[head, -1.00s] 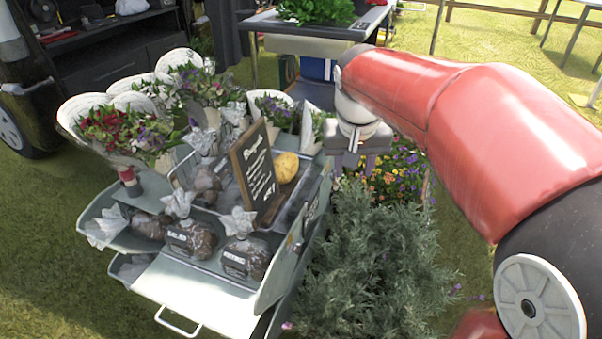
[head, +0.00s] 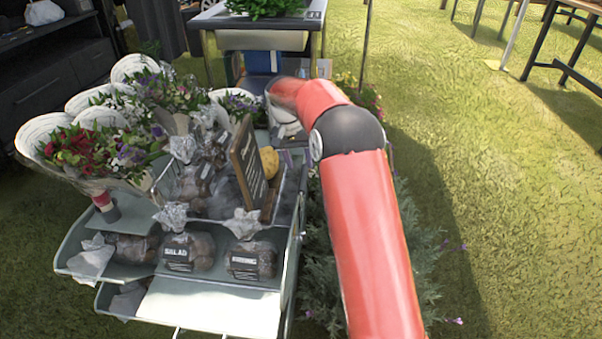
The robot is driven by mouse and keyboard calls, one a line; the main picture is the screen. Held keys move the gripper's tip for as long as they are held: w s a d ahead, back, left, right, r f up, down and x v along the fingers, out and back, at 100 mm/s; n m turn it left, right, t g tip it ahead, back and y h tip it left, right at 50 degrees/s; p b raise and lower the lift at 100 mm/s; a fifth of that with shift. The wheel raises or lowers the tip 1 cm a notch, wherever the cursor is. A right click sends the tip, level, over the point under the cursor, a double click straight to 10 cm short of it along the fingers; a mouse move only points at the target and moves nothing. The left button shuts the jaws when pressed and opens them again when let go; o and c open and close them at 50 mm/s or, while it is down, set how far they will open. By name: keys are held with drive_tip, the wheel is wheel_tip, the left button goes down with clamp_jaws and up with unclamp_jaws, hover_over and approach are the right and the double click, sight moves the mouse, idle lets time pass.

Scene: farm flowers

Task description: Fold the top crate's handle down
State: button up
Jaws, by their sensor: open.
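My gripper (head: 287,132) is at the far end of my red arm, just beyond the right rear of the tiered display. A blue box or crate (head: 262,62) stands under the far table, mostly hidden. I cannot make out a folding handle on it, nor tell which crate is the top one. A thin metal handle shows at the front of the display's lower tray, cut by the bottom edge.
The grey tiered display (head: 215,308) holds bagged produce (head: 188,250), a dark sign (head: 247,170) and wrapped bouquets (head: 95,150). A leafy bush (head: 415,245) stands right of it, partly behind my arm. A table (head: 205,20) stands behind. Grass (head: 500,200) at right is open.

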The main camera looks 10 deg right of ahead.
sight(303, 175)
drive_tip(key=shift+s+d+f, duration=0.1)
drive_tip(key=shift+d+f, duration=0.1)
drive_tip(key=shift+f, duration=0.95)
drive_tip(key=shift+s+d+f, duration=0.1)
drive_tip(key=shift+d+f, duration=0.1)
drive_tip(key=shift+f, duration=0.9)
drive_tip(key=shift+c, duration=0.3)
clamp_jaws()
drive_tip(key=s+d+f+t+y+b, duration=0.2)
drive_tip(key=d+f+t+y+b, duration=0.3)
drive_tip(key=y+b, duration=0.6)
drive_tip(key=shift+d+f+y+b, duration=0.15)
drive_tip(key=shift+d+y+b, duration=0.4)
drive_tip(key=shift+y, duration=1.85)
drive_tip(key=shift+d, duration=0.2)
